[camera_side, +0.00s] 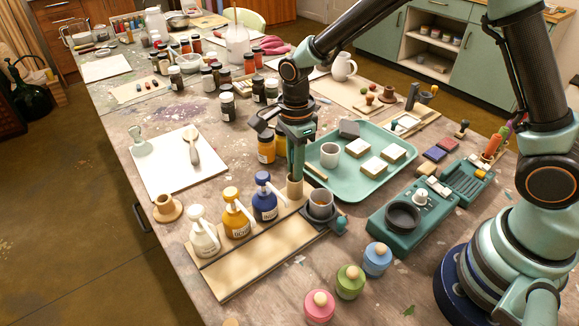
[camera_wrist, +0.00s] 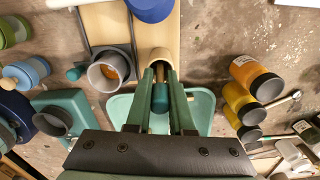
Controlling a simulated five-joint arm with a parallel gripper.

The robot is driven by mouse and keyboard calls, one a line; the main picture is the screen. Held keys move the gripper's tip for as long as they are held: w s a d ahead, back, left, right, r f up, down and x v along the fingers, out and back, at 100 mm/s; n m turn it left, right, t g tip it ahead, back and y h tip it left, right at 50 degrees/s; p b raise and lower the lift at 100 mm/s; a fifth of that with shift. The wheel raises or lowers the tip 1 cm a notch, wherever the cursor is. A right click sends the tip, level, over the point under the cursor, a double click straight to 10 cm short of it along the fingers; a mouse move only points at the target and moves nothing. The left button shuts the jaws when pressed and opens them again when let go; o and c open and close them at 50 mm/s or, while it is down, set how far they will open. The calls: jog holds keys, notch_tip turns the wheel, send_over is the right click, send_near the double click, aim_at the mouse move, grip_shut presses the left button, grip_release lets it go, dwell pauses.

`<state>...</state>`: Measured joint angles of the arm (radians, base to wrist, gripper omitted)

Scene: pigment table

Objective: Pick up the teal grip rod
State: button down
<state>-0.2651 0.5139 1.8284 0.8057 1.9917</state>
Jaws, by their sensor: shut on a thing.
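The teal grip rod (camera_wrist: 160,98) shows between my gripper's fingers in the wrist view, with a dark teal grip and a thin tan part pointing at a wooden cup (camera_wrist: 160,57). My gripper (camera_wrist: 161,80) is shut on the rod. In the side view my gripper (camera_side: 295,172) points straight down over the wooden cup (camera_side: 294,188), which stands on the pale wooden board (camera_side: 250,262). The fingers hide most of the rod there. I cannot tell whether its lower end is inside the cup or just above it.
A grey cup (camera_side: 320,203) with orange-brown contents stands close right of the wooden cup. White, yellow and blue (camera_side: 265,198) pump bottles stand to the left. A teal tray (camera_side: 352,184) with a mug and blocks lies behind. Ochre jars (camera_side: 266,146) stand close behind left.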

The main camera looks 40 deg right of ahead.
notch_tip(320, 180, up, 19)
jog(key=shift+s+a+f+g+h, duration=0.1)
jog(key=shift+s+f+g, duration=0.25)
jog(key=shift+s+f, duration=1.25)
jog(key=shift+s+a+f+g+h, duration=0.15)
jog(key=shift+s+f+g, duration=0.2)
jog(key=shift+f, duration=2.35)
jog(key=shift+s+a+f+g+h, duration=0.1)
jog(key=shift+s+f+g, duration=0.2)
jog(key=shift+s+f, duration=1.3)
jog(key=shift+w+d+f, duration=0.1)
jog(key=shift+d+f, duration=0.05)
jog(key=shift+f, duration=1.35)
jog(key=shift+w+d+f, duration=0.1)
jog(key=shift+f, duration=1.4)
jog(key=shift+d, duration=0.1)
